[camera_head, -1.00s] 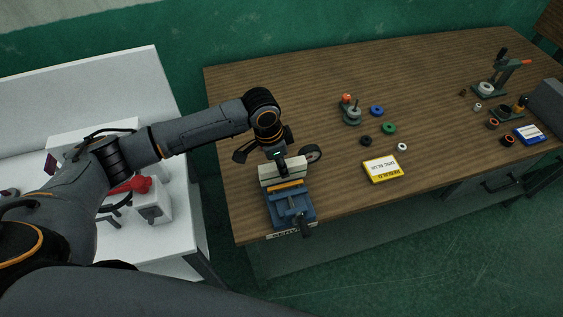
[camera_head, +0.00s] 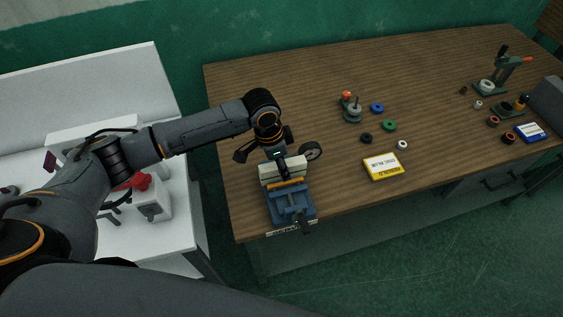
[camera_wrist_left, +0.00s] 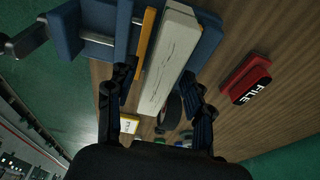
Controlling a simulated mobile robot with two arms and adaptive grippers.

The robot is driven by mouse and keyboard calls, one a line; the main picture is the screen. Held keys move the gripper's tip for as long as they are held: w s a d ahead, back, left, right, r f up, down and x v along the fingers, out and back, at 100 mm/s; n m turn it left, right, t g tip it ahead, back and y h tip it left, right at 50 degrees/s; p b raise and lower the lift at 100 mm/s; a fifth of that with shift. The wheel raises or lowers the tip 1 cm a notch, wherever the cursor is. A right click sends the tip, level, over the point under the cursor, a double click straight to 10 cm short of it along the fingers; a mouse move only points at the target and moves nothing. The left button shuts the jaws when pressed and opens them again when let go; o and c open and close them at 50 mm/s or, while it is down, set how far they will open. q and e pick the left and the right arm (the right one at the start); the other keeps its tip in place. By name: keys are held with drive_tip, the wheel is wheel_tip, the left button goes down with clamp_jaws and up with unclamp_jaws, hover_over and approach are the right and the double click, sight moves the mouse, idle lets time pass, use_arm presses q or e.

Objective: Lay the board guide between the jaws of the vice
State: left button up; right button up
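The blue vice (camera_head: 290,208) stands at the table's near left edge, with an orange strip (camera_wrist_left: 148,45) along one jaw. A long cream block, which I take to be the board guide (camera_head: 270,177), lies at the vice's far end. In the left wrist view the board guide (camera_wrist_left: 168,65) sits between the orange strip and a blue jaw (camera_wrist_left: 208,42). My left gripper (camera_head: 285,164) is right over it. Its fingers are spread wide, one towards each side of the block, with gaps visible. Whether the block rests fully down is unclear. My right gripper is out of view.
A dark wheel (camera_head: 310,151) stands just beyond the vice. A red block marked FILE (camera_wrist_left: 246,80) lies near it. A yellow-edged box (camera_head: 383,167) and several coloured rings are further right. A white bench (camera_head: 185,235) is at the left. The table's middle back is clear.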

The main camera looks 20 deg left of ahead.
use_arm(q)
drive_tip(key=shift+r, duration=0.2)
drive_tip(key=v, duration=1.1)
drive_tip(key=shift+r, duration=0.3)
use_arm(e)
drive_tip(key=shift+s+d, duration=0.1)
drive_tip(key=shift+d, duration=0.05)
